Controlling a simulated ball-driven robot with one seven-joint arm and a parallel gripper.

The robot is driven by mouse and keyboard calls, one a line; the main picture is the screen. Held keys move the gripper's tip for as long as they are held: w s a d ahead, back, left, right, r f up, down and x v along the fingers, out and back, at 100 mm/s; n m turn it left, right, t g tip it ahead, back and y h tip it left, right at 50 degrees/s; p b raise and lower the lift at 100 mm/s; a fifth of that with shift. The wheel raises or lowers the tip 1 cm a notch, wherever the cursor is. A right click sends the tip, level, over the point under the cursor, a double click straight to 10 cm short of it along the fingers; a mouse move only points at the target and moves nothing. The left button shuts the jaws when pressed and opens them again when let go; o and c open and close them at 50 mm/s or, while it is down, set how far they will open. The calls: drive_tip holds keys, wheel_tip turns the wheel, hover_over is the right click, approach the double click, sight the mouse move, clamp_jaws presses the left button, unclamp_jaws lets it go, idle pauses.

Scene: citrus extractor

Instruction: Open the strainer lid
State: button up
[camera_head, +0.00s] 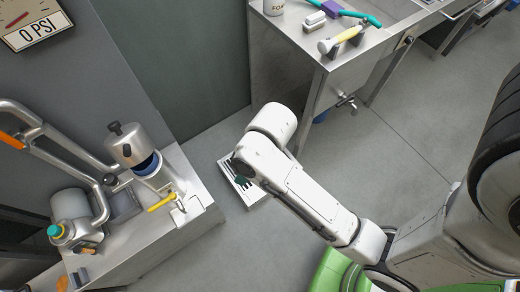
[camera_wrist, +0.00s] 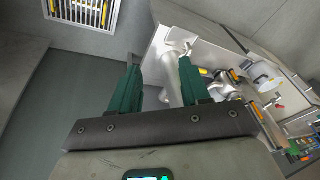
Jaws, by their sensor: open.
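In the head view, the citrus extractor stands on the left metal bench. Its tilted steel cylinder (camera_head: 130,146), which may be the strainer lid, has a black knob (camera_head: 115,128) on top and a dark blue ring (camera_head: 148,164) below. I cannot tell from here exactly where the lid ends. My gripper (camera_head: 242,181) hangs over the floor to the right of that bench, apart from the extractor and mostly hidden by my arm. In the wrist view, the two dark green fingers of my gripper (camera_wrist: 160,75) are spread apart with nothing held between them.
The left bench (camera_head: 205,215) carries bent steel pipes (camera_head: 78,150), a yellow handle (camera_head: 161,203) and a grey tank (camera_head: 70,206). Grey floor lies between the benches.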

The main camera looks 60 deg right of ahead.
drive_tip(key=shift+s+d+f+m+h, duration=0.2)
drive_tip(key=shift+s+d, duration=0.25)
drive_tip(key=shift+s, duration=0.15)
drive_tip(key=shift+s+d+f+m+h, duration=0.1)
drive_tip(key=shift+s+d+m, duration=0.1)
drive_tip(key=shift+s+d, duration=0.3)
drive_tip(key=shift+a, duration=0.1)
